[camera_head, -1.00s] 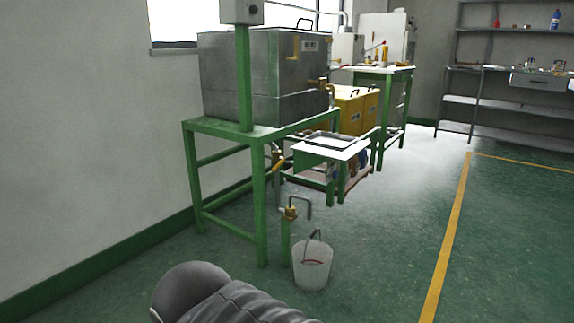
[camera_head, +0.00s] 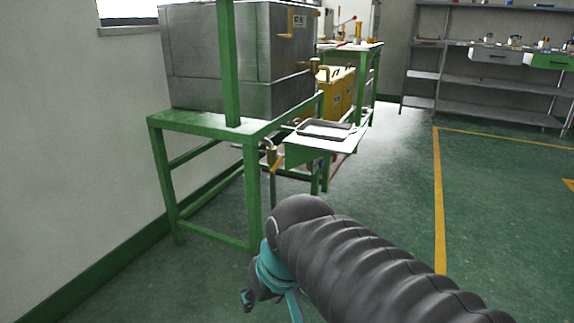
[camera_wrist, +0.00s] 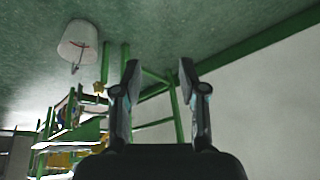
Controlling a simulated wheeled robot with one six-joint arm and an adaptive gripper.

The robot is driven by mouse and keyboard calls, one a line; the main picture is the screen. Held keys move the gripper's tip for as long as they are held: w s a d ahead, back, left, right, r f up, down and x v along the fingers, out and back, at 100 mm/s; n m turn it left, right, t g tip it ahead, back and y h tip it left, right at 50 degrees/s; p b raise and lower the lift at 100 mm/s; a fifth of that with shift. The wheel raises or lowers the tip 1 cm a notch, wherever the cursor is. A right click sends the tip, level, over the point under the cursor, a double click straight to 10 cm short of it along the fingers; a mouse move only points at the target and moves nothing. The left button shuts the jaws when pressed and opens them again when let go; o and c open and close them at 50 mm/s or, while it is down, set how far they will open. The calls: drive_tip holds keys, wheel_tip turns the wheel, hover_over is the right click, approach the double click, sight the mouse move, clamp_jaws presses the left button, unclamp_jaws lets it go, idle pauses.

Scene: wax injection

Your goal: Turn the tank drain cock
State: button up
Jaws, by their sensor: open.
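The grey metal tank (camera_head: 215,62) stands on a green frame (camera_head: 200,122) by the wall in the head view. A brass cock (camera_head: 272,157) hangs below the tank's right front corner. A lower brass cock over the bucket is hidden behind my arm in the head view; a small brass fitting (camera_wrist: 101,88) shows near the bucket in the upside-down wrist view. Which cock is the tank drain is not clear. My gripper (camera_wrist: 159,68) is open and empty, with its two fingers apart. The brass fitting lies to the left of the fingers in that view, apart from them.
A white bucket (camera_wrist: 79,41) stands on the floor. A small table with a tray (camera_head: 326,129) stands right of the tank frame, with yellow boxes (camera_head: 338,92) behind. Grey shelves (camera_head: 480,84) line the back wall. The right floor is clear.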

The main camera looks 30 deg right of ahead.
drive_tip(key=w+r+m+g+y+p, duration=0.1)
drive_tip(key=w+r+m+y, duration=0.2)
drive_tip(key=w, duration=0.9)
drive_tip(key=m+t+y+p, duration=0.35)
drive_tip(key=t+y, duration=0.35)
drive_tip(key=t, duration=0.4)
approach(276, 168)
drive_tip(key=x, duration=1)
drive_tip(key=shift+w, duration=0.3)
drive_tip(key=shift+c, duration=0.3)
clamp_jaws()
drive_tip(key=shift+a, duration=0.1)
